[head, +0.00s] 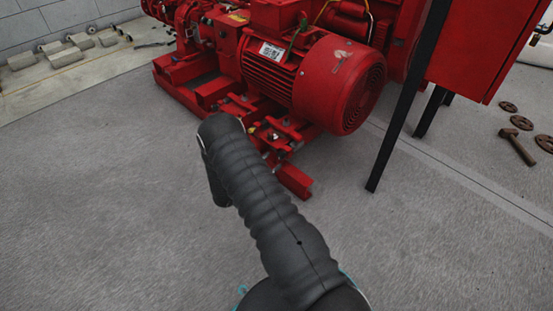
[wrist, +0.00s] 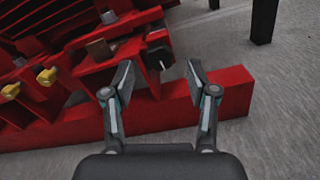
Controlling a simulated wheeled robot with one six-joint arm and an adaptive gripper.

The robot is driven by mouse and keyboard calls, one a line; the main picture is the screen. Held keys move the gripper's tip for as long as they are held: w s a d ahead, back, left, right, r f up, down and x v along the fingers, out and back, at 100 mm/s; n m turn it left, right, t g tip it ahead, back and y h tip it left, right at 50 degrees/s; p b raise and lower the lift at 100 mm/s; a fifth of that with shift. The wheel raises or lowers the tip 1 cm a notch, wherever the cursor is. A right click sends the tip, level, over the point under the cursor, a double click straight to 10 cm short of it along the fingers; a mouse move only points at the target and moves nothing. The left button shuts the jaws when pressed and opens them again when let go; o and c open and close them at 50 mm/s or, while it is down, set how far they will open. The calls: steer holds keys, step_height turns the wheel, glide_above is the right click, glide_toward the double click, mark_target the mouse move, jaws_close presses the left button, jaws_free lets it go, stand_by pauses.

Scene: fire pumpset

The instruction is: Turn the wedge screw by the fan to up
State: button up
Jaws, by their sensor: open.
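The red motor (head: 300,75) stands on a red base frame, with its round fan cover (head: 362,95) at the right end. In the wrist view a round black screw or knob (wrist: 158,48) with a thin white line sits on the end of a red bracket; I take it for the wedge screw. The line points down and slightly right in that view. My gripper (wrist: 160,70) is open and empty. The black piece shows between its fingertips, apparently untouched. In the head view my dark arm hides the gripper.
A red base beam (wrist: 185,102) lies beyond the fingers. Brass-coloured bolts (wrist: 46,76) are at the left. A red cabinet (head: 475,50) on black legs (head: 405,100) stands right of the motor. A hammer (head: 517,146) and valve wheels lie on the floor. The floor in front is clear.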

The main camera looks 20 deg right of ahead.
steer(key=v, duration=0.8)
steer(key=shift+a, duration=0.1)
